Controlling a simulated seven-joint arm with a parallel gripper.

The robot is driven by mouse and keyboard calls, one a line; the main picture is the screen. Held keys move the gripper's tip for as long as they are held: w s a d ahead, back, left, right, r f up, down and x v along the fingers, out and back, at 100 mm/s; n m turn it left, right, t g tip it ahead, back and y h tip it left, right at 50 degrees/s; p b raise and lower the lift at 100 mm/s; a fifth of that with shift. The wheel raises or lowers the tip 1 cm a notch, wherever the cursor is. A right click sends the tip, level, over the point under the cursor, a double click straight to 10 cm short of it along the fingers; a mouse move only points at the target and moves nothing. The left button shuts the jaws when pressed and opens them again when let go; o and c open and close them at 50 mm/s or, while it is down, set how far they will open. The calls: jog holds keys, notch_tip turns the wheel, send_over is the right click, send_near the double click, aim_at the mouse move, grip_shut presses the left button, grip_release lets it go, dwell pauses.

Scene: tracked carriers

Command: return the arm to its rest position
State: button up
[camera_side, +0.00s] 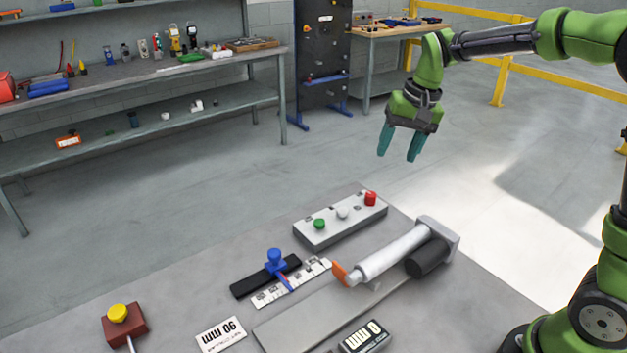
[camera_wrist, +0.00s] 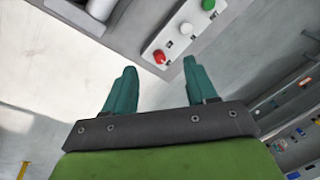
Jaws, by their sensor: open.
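My gripper (camera_side: 400,145) is in the upper right of the side view, high above the work table (camera_side: 300,208). Its two teal fingers are spread apart with nothing between them. In the wrist view the gripper (camera_wrist: 156,82) also shows open and empty. Beyond its fingertips lies the grey button box (camera_wrist: 171,38) with red, white and green buttons. The button box (camera_side: 343,222) sits at the back of the table in the side view, below and to the left of my gripper. No contact shows between my gripper and anything.
Shelves and yellow rails stand behind. Air around the gripper is clear.

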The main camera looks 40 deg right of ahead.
jog(key=s+a+r+n+t, duration=0.1)
jog(key=s+a+t, duration=0.1)
jog(key=s, duration=0.7)
jog(key=s+a+r+n+t+y, duration=0.1)
jog(key=s+a+n+t, duration=0.1)
jog(key=s+a, duration=0.3)
jog(key=s, duration=0.4)
jog(key=shift+s+r+n+t, duration=0.15)
jog(key=shift+r+n+t, duration=0.15)
jog(key=shift+t, duration=0.1)
jog(key=shift+a, duration=0.1)
